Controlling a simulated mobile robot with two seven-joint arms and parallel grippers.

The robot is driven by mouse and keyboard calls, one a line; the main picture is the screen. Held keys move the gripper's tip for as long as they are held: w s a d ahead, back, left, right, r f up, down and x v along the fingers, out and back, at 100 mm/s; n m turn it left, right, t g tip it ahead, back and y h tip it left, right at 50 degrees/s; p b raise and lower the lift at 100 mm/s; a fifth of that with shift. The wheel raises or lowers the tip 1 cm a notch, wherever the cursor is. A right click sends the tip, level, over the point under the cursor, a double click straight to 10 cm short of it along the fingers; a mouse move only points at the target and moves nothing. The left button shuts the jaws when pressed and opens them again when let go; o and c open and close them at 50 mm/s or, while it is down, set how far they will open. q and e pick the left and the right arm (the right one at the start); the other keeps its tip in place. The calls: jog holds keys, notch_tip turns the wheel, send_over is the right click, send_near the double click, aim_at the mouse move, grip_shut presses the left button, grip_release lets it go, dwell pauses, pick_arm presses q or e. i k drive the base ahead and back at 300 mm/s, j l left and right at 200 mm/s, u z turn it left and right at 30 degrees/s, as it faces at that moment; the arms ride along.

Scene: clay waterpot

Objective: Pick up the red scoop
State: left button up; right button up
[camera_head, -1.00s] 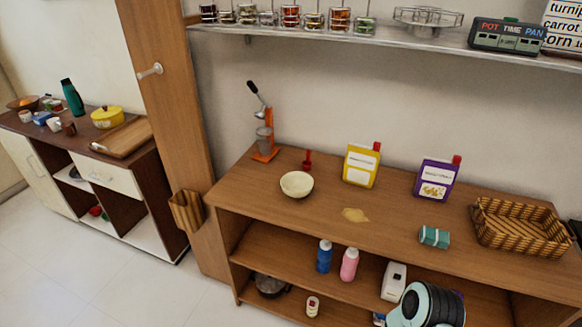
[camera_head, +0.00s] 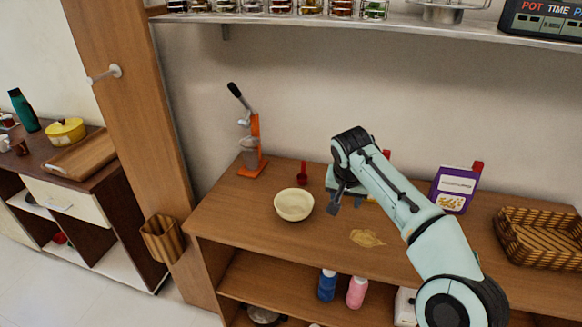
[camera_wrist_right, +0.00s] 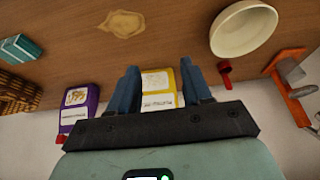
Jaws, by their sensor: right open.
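The red scoop (camera_head: 302,175) stands on the wooden counter behind the cream bowl (camera_head: 293,204), towards the wall. In the right wrist view the red scoop (camera_wrist_right: 225,72) lies right of the fingers, beside the bowl (camera_wrist_right: 243,28). My right gripper (camera_head: 345,200) is open and empty, above the counter to the right of the scoop and apart from it. In the right wrist view my right gripper (camera_wrist_right: 160,78) has its fingers spread, with the yellow box (camera_wrist_right: 159,88) showing between them. In the head view my arm hides most of that box. My left gripper is out of view.
An orange juicer (camera_head: 252,148) stands left of the scoop. A purple box (camera_head: 454,187) and a wicker basket (camera_head: 540,238) are to the right. A tan patch (camera_head: 367,238) lies on the counter. A metal shelf (camera_head: 400,27) runs above.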

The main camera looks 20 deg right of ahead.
aim_at(301, 179)
jog(key=i, duration=0.95)
